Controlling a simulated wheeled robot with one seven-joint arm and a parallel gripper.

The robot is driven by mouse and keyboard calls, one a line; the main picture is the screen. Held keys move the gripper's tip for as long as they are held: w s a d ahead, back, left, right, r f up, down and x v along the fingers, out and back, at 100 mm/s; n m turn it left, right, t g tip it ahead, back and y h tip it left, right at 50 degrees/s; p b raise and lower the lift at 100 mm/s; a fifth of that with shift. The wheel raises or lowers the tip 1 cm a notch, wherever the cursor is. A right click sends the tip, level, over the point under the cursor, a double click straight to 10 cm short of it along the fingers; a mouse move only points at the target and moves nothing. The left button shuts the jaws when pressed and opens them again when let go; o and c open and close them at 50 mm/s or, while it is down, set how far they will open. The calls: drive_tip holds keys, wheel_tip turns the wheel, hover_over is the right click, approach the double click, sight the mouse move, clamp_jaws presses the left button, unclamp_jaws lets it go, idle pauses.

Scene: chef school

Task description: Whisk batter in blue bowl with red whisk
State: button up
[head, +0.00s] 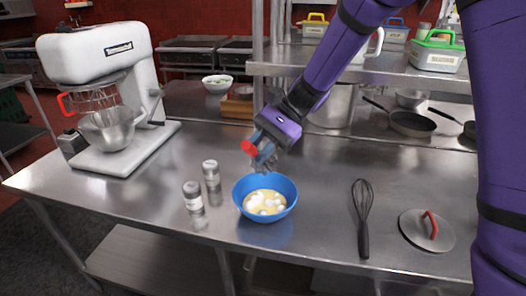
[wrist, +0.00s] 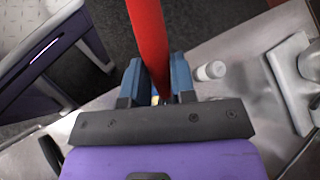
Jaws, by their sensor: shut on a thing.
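The blue bowl (head: 240,188) stands upright on the steel counter and holds pale yellow batter with white lumps (head: 266,202). My gripper (head: 262,152) is just above the bowl's back rim. It is shut on a red handle (head: 249,147), which also shows between the blue fingers in the wrist view (wrist: 148,40). The handle is tilted, its red end pointing left in the head view. The whisk's wire end is mostly hidden by my gripper; I cannot tell whether it touches the batter. A separate black whisk (head: 363,215) lies on the counter right of the bowl.
Two shakers (head: 193,196) (head: 211,174) stand just left of the bowl. A white stand mixer (head: 103,95) is at the far left. A lid with a red handle (head: 426,230) lies at the right. A shelf (head: 390,76) with pots and pans beneath is behind.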

wheel_tip(320, 180, down, 11)
drive_tip(key=shift+r, duration=0.2)
idle(0.7)
idle(0.4)
